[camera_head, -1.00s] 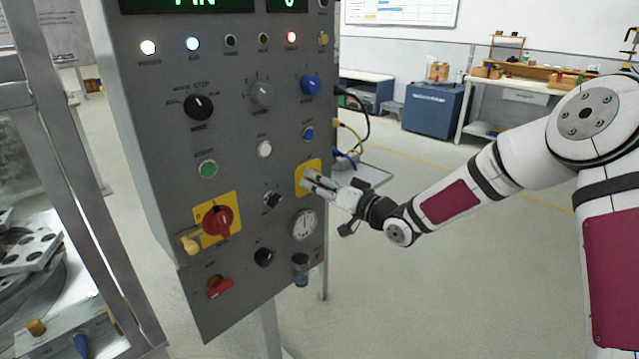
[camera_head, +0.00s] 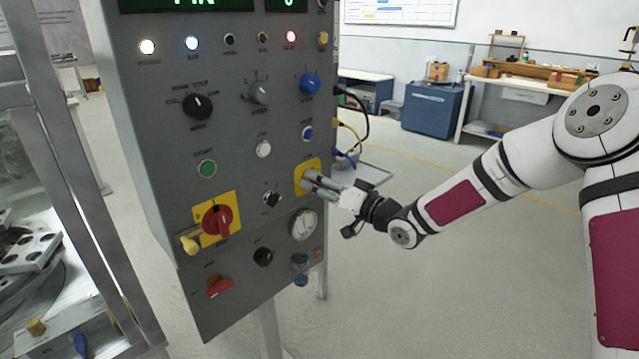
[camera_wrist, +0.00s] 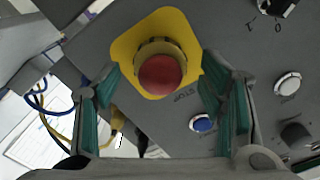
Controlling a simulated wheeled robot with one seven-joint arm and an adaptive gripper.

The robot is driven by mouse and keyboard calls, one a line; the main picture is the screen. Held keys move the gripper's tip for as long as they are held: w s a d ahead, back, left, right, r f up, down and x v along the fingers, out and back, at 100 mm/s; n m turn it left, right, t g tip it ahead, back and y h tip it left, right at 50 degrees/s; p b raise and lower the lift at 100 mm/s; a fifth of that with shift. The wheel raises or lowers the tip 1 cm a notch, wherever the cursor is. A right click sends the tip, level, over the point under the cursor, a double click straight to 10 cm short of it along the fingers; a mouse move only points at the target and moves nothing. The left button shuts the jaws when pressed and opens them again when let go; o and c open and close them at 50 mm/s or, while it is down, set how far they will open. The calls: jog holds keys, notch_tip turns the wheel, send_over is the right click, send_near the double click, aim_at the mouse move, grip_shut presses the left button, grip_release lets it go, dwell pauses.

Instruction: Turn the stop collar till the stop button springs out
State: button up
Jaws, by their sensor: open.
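The stop button (camera_wrist: 161,75) is a round red cap in the wrist view. In the head view my gripper (camera_head: 311,184) is at the yellow plate (camera_head: 302,170) on the panel's right side and hides the button.
The grey panel (camera_head: 235,140) carries several knobs and lamps near the plate. A blue button (camera_wrist: 202,123) and a white button (camera_wrist: 287,84) show near my right finger. A gauge (camera_head: 303,224) is just below my gripper. Cables (camera_head: 350,130) hang beyond the panel's right edge.

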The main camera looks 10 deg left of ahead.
jog(key=v, duration=1.1)
jog(key=s+d+r+m+g+h+p, duration=0.1)
jog(key=s+d+r+h+p, duration=0.2)
jog(key=s+d+r+h, duration=0.5)
jog(key=s+d+r+g+h+p, duration=0.1)
jog(key=s+d+r+h+p, duration=0.25)
jog(key=s+d+h, duration=0.45)
jog(key=s+d+r+m+g+y+p, duration=0.1)
jog(key=s+r+g, duration=0.1)
jog(key=s, duration=1)
jog(key=s+d+r+m+g+p, duration=0.1)
jog(key=s+r, duration=0.3)
jog(key=s, duration=0.9)
jog(key=shift+s+m+g+y+p, duration=0.2)
jog(key=shift+m+g+y+p, duration=0.15)
jog(key=shift+g, duration=0.55)
